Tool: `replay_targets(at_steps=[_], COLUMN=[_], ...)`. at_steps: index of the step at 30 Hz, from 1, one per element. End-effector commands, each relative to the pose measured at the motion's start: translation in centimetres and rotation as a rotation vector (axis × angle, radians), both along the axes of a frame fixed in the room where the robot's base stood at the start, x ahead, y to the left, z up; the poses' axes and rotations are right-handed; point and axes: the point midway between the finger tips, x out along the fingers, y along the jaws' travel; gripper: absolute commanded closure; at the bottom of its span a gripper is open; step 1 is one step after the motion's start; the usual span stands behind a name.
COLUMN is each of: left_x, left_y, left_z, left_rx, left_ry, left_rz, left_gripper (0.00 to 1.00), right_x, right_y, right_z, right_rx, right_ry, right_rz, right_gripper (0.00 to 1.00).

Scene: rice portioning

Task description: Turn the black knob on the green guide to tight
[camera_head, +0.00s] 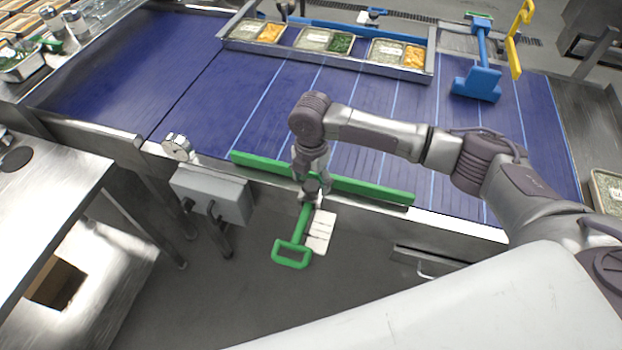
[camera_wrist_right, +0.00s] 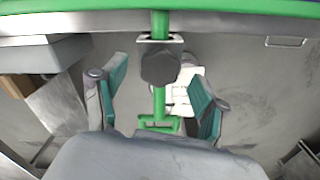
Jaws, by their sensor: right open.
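The green guide (camera_head: 375,190) is a long bar along the near edge of the blue conveyor, with a green stem and loop handle (camera_head: 291,254) hanging toward the floor. In the right wrist view the green bar (camera_wrist_right: 230,12) crosses the top. The black knob (camera_wrist_right: 160,66) sits on the stem just below it, in a metal bracket. My right gripper (camera_wrist_right: 157,80) is open, one teal-padded finger on either side of the stem, with the knob between or just beyond the fingertips. In the head view my right gripper (camera_head: 312,180) hangs over the stem and mostly hides the knob. My left gripper is out of view.
A grey control box (camera_head: 212,196) and a round dial (camera_head: 177,147) are left of the guide. A white slotted plate (camera_head: 320,232) shows beside the stem. A blue guide (camera_head: 478,84) and food trays (camera_head: 328,40) are at the far side. The conveyor middle is clear.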

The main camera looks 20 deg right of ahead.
Motion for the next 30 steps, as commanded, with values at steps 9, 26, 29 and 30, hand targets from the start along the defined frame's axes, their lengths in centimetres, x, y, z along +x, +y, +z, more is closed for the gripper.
replay_targets(at_steps=[9, 26, 29, 30], left_x=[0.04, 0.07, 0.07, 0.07], left_y=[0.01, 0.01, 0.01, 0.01], left_z=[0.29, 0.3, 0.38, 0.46], left_rx=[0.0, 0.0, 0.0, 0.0], left_ry=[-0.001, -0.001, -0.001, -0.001], left_rz=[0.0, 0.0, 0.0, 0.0], left_gripper=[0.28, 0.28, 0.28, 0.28], right_x=[0.0, -0.02, -0.03, -0.03], right_y=[0.06, 0.04, 0.03, 0.03], right_z=[-1.4, -1.36, -1.33, -1.3], right_rx=[0.001, 0.001, 0.001, 0.001], right_ry=[-0.002, -0.001, -0.001, -0.001], right_rz=[0.002, 0.001, -0.005, -0.01], right_gripper=[0.28, 0.88, 0.88, 0.88])
